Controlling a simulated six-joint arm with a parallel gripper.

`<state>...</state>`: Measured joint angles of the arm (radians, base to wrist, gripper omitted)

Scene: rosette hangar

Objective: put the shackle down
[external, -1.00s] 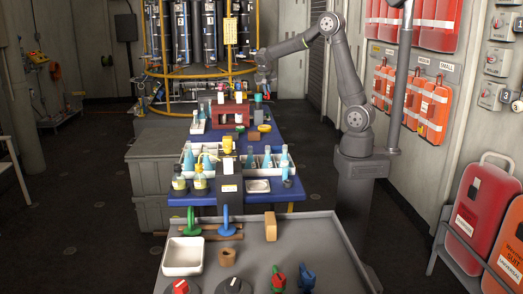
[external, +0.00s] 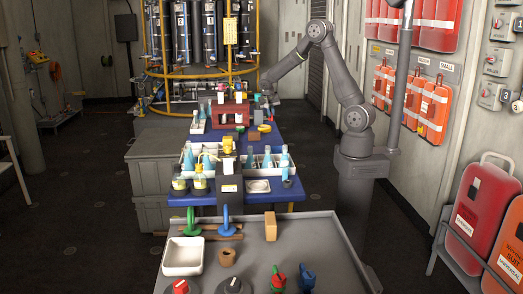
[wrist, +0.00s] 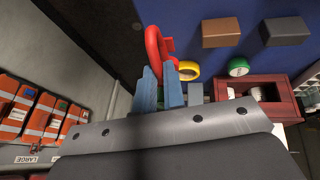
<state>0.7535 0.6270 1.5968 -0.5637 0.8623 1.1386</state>
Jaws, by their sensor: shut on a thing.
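The red shackle (wrist: 157,45) shows in the wrist view at the upper middle, a curved red loop between my gripper's blue fingers. My gripper (wrist: 162,88) is shut on it. The shackle overhangs the blue tabletop's left edge in that view, and I cannot tell its height above the surface. In the external view my gripper (external: 268,102) is small, at the far right of the back table, and the shackle is too small there to make out clearly.
In the wrist view, a yellow ring (wrist: 188,70), a green roll (wrist: 238,67), a brown block (wrist: 221,32) and a grey block (wrist: 286,30) lie on the blue surface (wrist: 245,47). A red wooden box (wrist: 285,100) stands to the right. Blue surface between them is bare.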

